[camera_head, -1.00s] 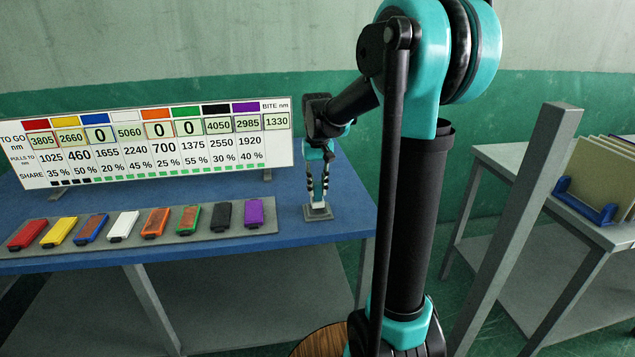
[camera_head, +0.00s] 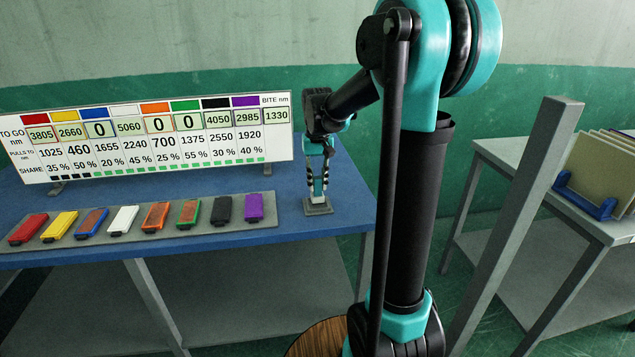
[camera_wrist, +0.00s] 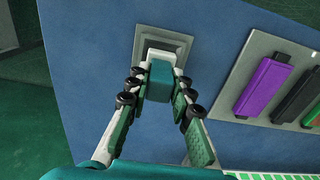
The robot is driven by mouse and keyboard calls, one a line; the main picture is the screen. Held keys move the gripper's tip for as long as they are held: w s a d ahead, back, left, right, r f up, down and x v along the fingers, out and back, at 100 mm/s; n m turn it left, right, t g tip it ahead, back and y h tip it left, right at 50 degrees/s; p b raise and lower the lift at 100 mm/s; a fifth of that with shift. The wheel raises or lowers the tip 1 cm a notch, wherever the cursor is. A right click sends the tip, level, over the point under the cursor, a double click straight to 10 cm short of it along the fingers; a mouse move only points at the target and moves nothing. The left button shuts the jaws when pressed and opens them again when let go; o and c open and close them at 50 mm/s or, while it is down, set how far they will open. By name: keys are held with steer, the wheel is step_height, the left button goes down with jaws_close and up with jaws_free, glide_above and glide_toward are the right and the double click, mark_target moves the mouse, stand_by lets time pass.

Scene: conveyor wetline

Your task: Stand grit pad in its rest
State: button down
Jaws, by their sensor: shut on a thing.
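My gripper (camera_head: 318,181) is at the right end of the blue table. It points down over a small grey square rest (camera_head: 318,209). In the wrist view its fingers (camera_wrist: 159,92) are shut on a teal block with a white part, which I take to be the grit pad (camera_wrist: 160,75). The pad is upright between the fingertips, over the middle of the stepped grey rest (camera_wrist: 143,34). I cannot tell whether its lower end is seated in the rest or just above it, as the fingers and pad hide that contact.
A grey strip (camera_head: 275,226) holds a row of coloured blocks left of the rest; the purple block (camera_head: 254,207) is nearest. A number board (camera_head: 150,143) stands behind them. A grey post (camera_head: 515,225) and a side table with panels in a blue rack (camera_head: 587,198) are at right.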

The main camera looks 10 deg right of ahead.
steer(key=shift+f, duration=0.75)
steer(key=c, duration=1.3)
jaws_free()
steer(key=shift+o, duration=0.2)
step_height(320, 180, up, 12)
steer(key=s+f, duration=0.3)
steer(key=s+d+f+t, duration=0.1)
steer(key=s+f, duration=0.2)
steer(key=f, duration=0.1)
steer(key=s+d+f+t, duration=0.1)
steer(key=s+f, duration=0.2)
steer(key=shift+d+f, duration=0.15)
steer(key=shift+f, duration=0.2)
steer(key=s+d+f+t, duration=0.1)
steer(key=s+f+t, duration=0.1)
steer(key=s+f, duration=0.9)
steer(key=shift+s+d+f, duration=0.3)
steer(key=shift+s+d, duration=0.05)
steer(key=shift+s, duration=0.5)
